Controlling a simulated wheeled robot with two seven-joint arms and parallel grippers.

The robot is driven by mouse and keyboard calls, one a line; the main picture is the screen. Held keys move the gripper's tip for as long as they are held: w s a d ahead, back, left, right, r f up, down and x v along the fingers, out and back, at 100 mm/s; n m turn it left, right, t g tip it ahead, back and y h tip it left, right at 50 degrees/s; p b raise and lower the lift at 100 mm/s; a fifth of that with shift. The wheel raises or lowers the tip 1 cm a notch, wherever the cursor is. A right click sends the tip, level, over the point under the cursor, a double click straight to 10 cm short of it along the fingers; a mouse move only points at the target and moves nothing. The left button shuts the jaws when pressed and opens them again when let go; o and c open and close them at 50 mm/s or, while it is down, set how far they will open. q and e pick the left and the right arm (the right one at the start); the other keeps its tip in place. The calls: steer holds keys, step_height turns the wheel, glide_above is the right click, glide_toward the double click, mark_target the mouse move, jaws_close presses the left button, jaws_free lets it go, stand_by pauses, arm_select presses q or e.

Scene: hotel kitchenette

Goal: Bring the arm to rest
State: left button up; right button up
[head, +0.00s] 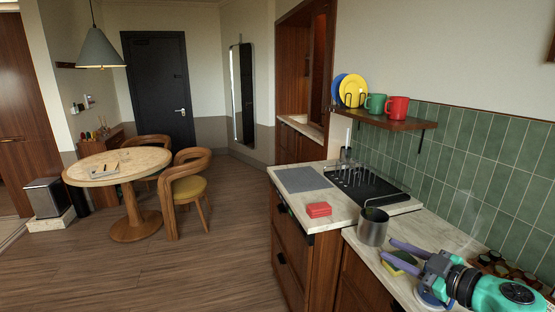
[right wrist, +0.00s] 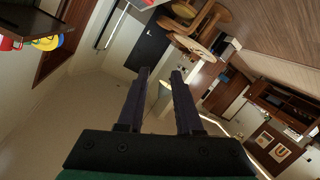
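My right arm comes in at the lower right of the head view, over the near counter. Its gripper (head: 387,249) has two purple fingers pointing left, spread apart with nothing held between them. In the right wrist view the same gripper (right wrist: 160,72) shows both dark fingers apart, with only the distant room between them. My left gripper and left arm are not in view.
A steel pot (head: 373,229) stands just left of the right gripper. A yellow-green sponge (head: 402,261) lies by the fingers. A red block (head: 318,209), grey mat (head: 302,179) and black rack (head: 365,187) are farther back. A shelf (head: 388,119) holds mugs and plates.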

steer(key=s+d+f+m+g+h, duration=0.1)
steer(key=s+d+f+m+h, duration=0.2)
steer(key=f+m+h, duration=0.3)
steer(key=s+d+f+m+g+h, duration=0.1)
steer(key=s+d+f+m+h, duration=0.25)
steer(key=f, duration=0.45)
steer(key=s+a+f+g+y, duration=0.1)
steer(key=s+a+f+g, duration=0.4)
steer(key=s, duration=0.3)
steer(key=s+a+f+g+y, duration=0.2)
steer(key=s+a+f+g, duration=0.1)
steer(key=s+a+f, duration=0.4)
steer(key=s+d+f+g+b, duration=0.1)
steer(key=s+f+b, duration=0.15)
steer(key=f, duration=1.05)
steer(key=s+d+f+b, duration=0.1)
steer(key=f+b, duration=0.2)
steer(key=f, duration=0.9)
steer(key=s+d+f+g+b, duration=0.1)
steer(key=s+f+b, duration=0.3)
steer(key=s+f, duration=1.2)
step_height(320, 180, down, 4)
steer(key=shift+s+d+f+g+h+b, duration=0.25)
steer(key=shift+s+d+g+h+b, duration=0.15)
steer(key=shift+d, duration=0.35)
